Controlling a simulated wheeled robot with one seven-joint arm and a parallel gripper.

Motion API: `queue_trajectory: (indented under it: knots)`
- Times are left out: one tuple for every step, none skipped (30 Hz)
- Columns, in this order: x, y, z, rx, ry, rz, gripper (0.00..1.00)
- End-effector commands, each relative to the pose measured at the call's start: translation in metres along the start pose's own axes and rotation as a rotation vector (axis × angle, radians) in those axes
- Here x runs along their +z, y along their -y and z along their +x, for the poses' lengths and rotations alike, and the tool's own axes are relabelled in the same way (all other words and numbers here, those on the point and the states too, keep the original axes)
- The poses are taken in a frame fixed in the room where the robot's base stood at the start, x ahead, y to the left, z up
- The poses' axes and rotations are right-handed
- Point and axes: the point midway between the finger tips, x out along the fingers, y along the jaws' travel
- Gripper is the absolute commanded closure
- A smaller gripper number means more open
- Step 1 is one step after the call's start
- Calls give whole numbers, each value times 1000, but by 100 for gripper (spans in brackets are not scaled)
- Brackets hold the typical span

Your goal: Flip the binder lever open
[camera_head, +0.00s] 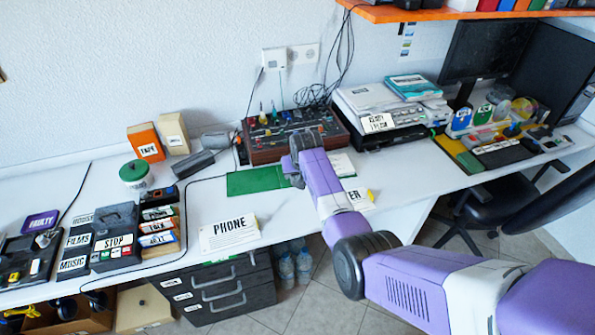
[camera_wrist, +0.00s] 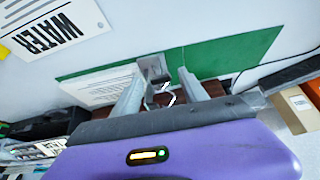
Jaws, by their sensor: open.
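A flat green panel, which looks like the open binder (camera_head: 257,180), lies on the white desk; its green surface (camera_wrist: 225,56) also crosses the wrist view. A grey metal fitting (camera_wrist: 154,68), apparently the binder lever mechanism, stands on it with a thin bright wire loop (camera_wrist: 168,92) beside it. A printed sheet (camera_wrist: 100,86) lies over the green to the left. My gripper (camera_wrist: 162,90) is open, its two grey fingers on either side of the wire loop, with nothing held. In the head view my gripper hides the mechanism; whether a finger touches the lever I cannot tell.
A brown control console (camera_head: 295,137) with knobs stands just behind the binder. A sheet marked WATER (camera_wrist: 50,30) and a PHONE sign (camera_head: 229,234) lie nearby. A black adapter (camera_head: 193,163) and cable lie to the left.

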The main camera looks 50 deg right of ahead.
Motion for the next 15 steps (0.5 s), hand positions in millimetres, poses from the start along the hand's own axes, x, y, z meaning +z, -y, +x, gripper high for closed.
queue_trajectory:
  knots:
    - [0, 0, -3, 0, -2, -1, 49]
    - [0, 0, -6, 0, -2, -1, 49]
    - [0, 0, -9, 0, -1, -1, 49]
    - [0, 0, -13, 0, -3, -1, 49]
    - [-1, 1, -17, -1, -3, -1, 49]
    - [0, 1, -22, -1, -2, -1, 49]
    - [0, 0, -26, -1, -3, -1, 49]
    - [0, 0, -30, -1, -2, -1, 49]
    - [0, 0, -36, -1, -3, -1, 49]
    - [-1, 0, -40, -1, -3, 0, 49]
    - [-1, 0, -44, -1, -3, 0, 49]
    - [0, 0, -50, 0, -2, -1, 49]
    - [0, 0, -53, 0, -2, -1, 49]
    - [0, 0, -57, 0, -2, 0, 49]
    - [0, 0, -61, 0, -2, -1, 49]
